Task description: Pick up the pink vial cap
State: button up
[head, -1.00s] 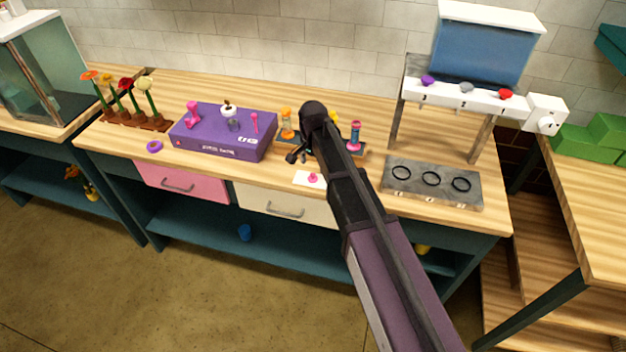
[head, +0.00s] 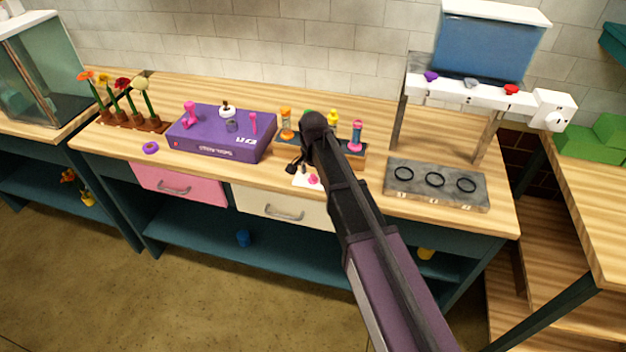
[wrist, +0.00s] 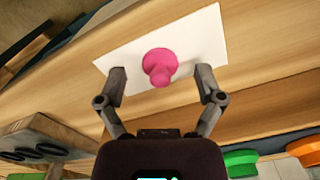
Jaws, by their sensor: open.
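The pink vial cap (wrist: 160,66) lies on a white card (wrist: 205,40) on the wooden bench top. In the head view the cap (head: 314,179) and the card (head: 300,181) are near the bench's front edge. My gripper (wrist: 167,80) is open above the card, with one finger on each side of the cap in the wrist view. The fingers appear apart from the cap. In the head view my gripper (head: 296,164) is just above and left of the cap, and my arm hides part of the area behind it.
A rack with vials (head: 357,135) stands behind the card. A purple box (head: 222,135) is to the left. A grey plate with rings (head: 435,200) lies to the right, beneath a white-railed stand (head: 455,95).

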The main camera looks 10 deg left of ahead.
aim_at(313, 176)
jog(key=shift+c, duration=0.2)
jog(key=c, duration=0.9)
jog(key=shift+c, duration=0.2)
jog(key=shift+r, duration=0.15)
jog(key=shift+c, duration=0.2)
jog(key=shift+r, duration=0.1)
jog(key=shift+c, duration=0.8)
notch_tip(313, 176, up, 3)
jog(key=p, duration=0.3)
grip_shut()
jog(key=shift+s+d+r+p, duration=0.15)
jog(key=shift+r+p, duration=0.15)
jog(key=shift+p, duration=0.2)
jog(key=s+d, duration=0.3)
jog(key=s, duration=0.4)
jog(key=s+d, duration=0.4)
jog(key=s, duration=0.3)
jog(key=shift+r+p, duration=0.45)
